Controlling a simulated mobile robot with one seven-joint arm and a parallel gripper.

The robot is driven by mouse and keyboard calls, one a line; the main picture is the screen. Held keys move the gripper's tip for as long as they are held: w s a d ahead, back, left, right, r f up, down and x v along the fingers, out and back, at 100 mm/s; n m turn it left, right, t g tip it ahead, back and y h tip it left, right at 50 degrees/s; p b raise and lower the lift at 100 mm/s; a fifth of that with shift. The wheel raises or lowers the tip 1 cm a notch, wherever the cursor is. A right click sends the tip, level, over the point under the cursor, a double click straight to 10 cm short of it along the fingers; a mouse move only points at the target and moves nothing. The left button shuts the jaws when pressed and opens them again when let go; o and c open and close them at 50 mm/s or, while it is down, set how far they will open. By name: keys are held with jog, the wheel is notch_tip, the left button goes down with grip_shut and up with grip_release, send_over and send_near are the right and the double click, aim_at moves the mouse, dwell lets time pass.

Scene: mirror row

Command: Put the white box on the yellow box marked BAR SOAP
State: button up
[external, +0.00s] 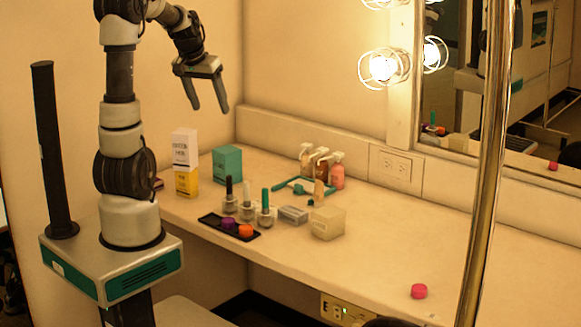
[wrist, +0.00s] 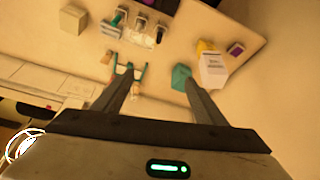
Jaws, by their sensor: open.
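The white box (external: 185,149), with dark print on its front, stands upright on top of the yellow box (external: 187,183) at the left end of the counter. The print on the yellow box is too small to read. In the wrist view the white box (wrist: 213,70) covers most of the yellow box (wrist: 204,46). My gripper (external: 207,107) is open and empty, raised above and slightly right of the stack, clear of both boxes. In the wrist view my gripper's fingers (wrist: 156,73) are spread, with the stack beyond the right finger.
A teal box (external: 227,164) stands right of the stack. A black tray (external: 210,220) with purple and orange lids, several bottles (external: 247,207), a grey box (external: 293,215) and a cream box (external: 328,223) stand mid-counter. A pink lid (external: 419,291) lies farther right. A metal pole (external: 485,170) rises in front.

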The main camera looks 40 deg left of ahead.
jog(key=s+d+r+m+h, duration=0.1)
jog(key=s+d+r+m, duration=0.1)
jog(key=s+d, duration=1.5)
jog(key=shift+d+m+t, duration=0.4)
jog(key=shift+d, duration=0.2)
